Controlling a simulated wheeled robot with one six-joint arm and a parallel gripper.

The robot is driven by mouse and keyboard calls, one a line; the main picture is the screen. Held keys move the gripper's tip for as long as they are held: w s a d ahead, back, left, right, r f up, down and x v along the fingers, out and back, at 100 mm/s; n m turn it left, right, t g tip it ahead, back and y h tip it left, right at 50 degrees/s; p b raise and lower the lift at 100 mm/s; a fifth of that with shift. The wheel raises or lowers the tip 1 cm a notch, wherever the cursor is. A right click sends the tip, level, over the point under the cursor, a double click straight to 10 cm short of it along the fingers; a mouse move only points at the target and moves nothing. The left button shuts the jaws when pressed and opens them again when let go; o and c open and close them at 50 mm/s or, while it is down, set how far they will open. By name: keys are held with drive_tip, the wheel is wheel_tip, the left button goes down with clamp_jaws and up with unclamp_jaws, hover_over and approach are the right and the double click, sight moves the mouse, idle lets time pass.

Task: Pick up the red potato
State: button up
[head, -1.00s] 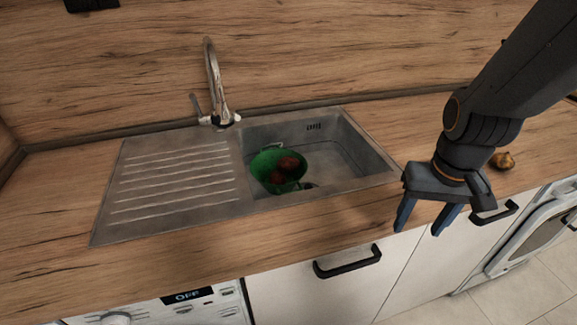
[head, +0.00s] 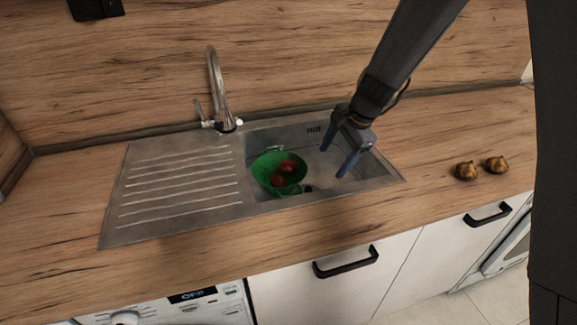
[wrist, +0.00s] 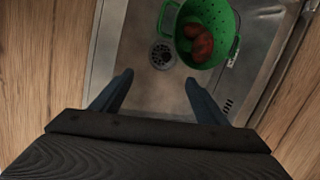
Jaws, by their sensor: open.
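Red potatoes (head: 288,166) lie in a green colander (head: 262,161) in the sink basin; at least two show, close together. They also show in the wrist view (wrist: 202,47), inside the colander (wrist: 226,20) at the top. My gripper (head: 334,163) is open and empty, above the right part of the basin and to the right of the colander. In the wrist view, my gripper's fingers (wrist: 160,87) are spread apart with bare basin floor between them, and the potatoes lie beyond the fingertips.
The metal sink (head: 225,207) has a ribbed drainboard on its left and a tap (head: 216,88) behind it. Two brown onion-like items (head: 467,171) sit on the counter at right. The drain (wrist: 161,54) lies beside the colander. The basin's right side is bare.

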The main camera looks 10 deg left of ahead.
sight(291, 163)
drive_tip(key=shift+w+a+f+m+y+p, duration=0.15)
drive_tip(key=shift+w+a+f+m+y, duration=0.15)
drive_tip(key=shift+w+a+f+m, duration=1.1)
drive_tip(key=shift+w+a+f+m+y+p, duration=0.25)
drive_tip(key=shift+w+a+f, duration=0.65)
drive_tip(key=shift+a, duration=1.4)
drive_tip(key=shift+w+a+f+m+y+p, duration=0.1)
drive_tip(key=shift+w+a+f+m+y, duration=0.4)
drive_tip(key=shift+w+a+f, duration=1)
drive_tip(key=shift+w+a+f+p, duration=0.25)
drive_tip(key=shift+a+f+p, duration=0.4)
drive_tip(key=shift+a+f, duration=0.2)
drive_tip(key=shift+w+a+f+p, duration=0.2)
drive_tip(key=shift+a+f+p, duration=0.4)
drive_tip(key=shift+a+f, duration=0.2)
drive_tip(key=shift+f, duration=0.1)
drive_tip(key=c, duration=1.3)
